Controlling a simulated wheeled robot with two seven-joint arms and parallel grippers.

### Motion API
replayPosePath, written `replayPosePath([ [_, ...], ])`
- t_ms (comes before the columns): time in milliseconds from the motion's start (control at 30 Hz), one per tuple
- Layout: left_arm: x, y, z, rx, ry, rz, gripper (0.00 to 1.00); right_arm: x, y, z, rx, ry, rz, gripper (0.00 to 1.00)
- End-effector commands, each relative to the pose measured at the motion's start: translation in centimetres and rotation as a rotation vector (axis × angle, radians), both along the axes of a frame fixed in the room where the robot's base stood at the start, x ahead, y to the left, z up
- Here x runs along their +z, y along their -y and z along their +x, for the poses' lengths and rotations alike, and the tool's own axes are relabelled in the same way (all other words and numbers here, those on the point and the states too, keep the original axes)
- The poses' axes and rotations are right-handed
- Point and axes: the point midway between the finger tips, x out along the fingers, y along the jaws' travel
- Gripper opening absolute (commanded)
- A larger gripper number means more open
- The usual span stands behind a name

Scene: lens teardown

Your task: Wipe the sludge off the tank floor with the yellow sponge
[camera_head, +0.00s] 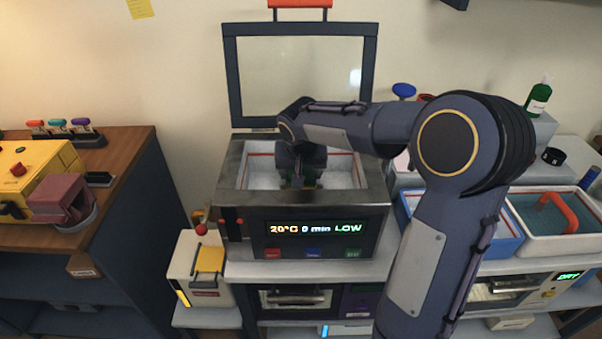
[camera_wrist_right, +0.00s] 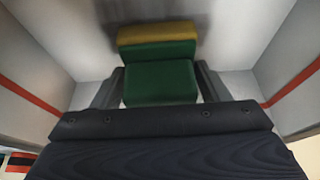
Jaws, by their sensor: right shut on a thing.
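The tank (camera_head: 232,180) is a metal box with its glass lid raised and a red line around its inner wall. My right gripper (camera_head: 300,182) reaches down into it. In the right wrist view my right gripper (camera_wrist_right: 160,88) is shut on the sponge (camera_wrist_right: 158,34), which has a green body and a yellow face. The yellow face is at the pale tank floor (camera_wrist_right: 225,48); I cannot tell whether it touches. A dark grey smear of sludge (camera_wrist_right: 172,8) shows on the floor just beyond the sponge. My left gripper is not in view.
The raised lid (camera_head: 298,75) stands behind the tank. A white box with a yellow pad (camera_head: 210,258) is at the tank's left. A wooden bench (camera_head: 125,150) is at far left.

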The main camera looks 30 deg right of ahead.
Motion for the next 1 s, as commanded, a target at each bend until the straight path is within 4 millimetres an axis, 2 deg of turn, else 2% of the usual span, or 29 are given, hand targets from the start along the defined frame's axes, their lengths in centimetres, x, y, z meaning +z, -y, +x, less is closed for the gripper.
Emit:
replayPosePath([
  [200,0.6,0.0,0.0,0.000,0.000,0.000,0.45,-0.1,1.0,1.6,0.000,0.000,-0.001,0.50],
  [333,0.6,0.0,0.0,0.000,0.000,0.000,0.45,-0.2,1.3,2.0,-0.001,0.001,0.000,0.50],
  [700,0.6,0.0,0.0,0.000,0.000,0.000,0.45,-0.1,3.1,0.8,-0.001,-0.002,-0.002,0.50],
  [1000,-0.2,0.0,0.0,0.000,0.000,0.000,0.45,-0.2,2.3,-0.4,0.001,0.000,0.000,0.50],
])
